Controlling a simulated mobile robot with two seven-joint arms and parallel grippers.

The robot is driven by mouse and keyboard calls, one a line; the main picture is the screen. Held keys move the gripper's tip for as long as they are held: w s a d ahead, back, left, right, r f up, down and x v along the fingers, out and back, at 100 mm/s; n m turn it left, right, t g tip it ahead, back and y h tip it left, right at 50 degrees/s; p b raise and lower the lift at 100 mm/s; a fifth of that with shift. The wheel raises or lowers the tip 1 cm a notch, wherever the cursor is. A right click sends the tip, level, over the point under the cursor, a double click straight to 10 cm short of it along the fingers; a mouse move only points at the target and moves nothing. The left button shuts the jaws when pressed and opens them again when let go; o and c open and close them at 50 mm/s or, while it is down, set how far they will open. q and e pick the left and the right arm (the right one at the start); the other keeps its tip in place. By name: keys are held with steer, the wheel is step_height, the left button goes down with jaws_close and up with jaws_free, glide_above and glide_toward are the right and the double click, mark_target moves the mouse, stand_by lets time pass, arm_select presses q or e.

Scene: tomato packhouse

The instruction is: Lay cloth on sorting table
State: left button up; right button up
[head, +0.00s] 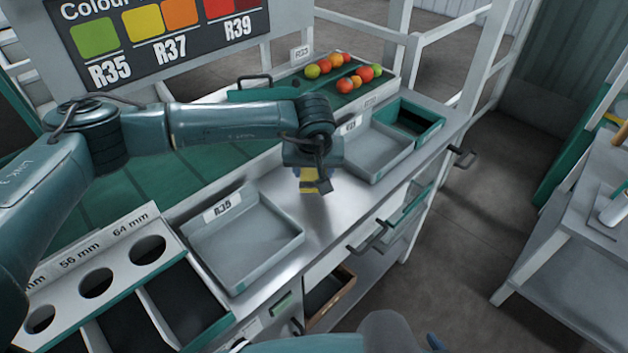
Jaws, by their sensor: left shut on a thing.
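My left gripper (316,180) is over the bare metal strip of the sorting table (345,215), between two grey trays. It is shut on a small yellow and blue thing, which looks like the folded cloth (308,174). The gripper and wrist hide part of it. I cannot tell whether it touches the metal top. My right gripper is not in view.
A grey tray marked R35 (243,242) stands left of the gripper, and another grey tray (378,150) stands to the right. A green bin (415,120) is beyond it. Tomatoes (345,85) lie at the back. A sizing board (95,262) is front left.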

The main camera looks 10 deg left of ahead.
mark_target(314, 195)
arm_select(q)
steer(key=shift+f, duration=2.6)
steer(key=o, duration=1)
steer(key=shift+c, duration=0.2)
steer(key=shift+r+p, duration=0.3)
steer(key=shift+p, duration=0.1)
steer(key=a+b+v, duration=0.1)
steer(key=v, duration=1)
steer(key=shift+d+r, duration=0.35)
steer(key=shift+d, duration=0.1)
steer(key=shift+s, duration=0.15)
steer(key=shift+s+f, duration=0.1)
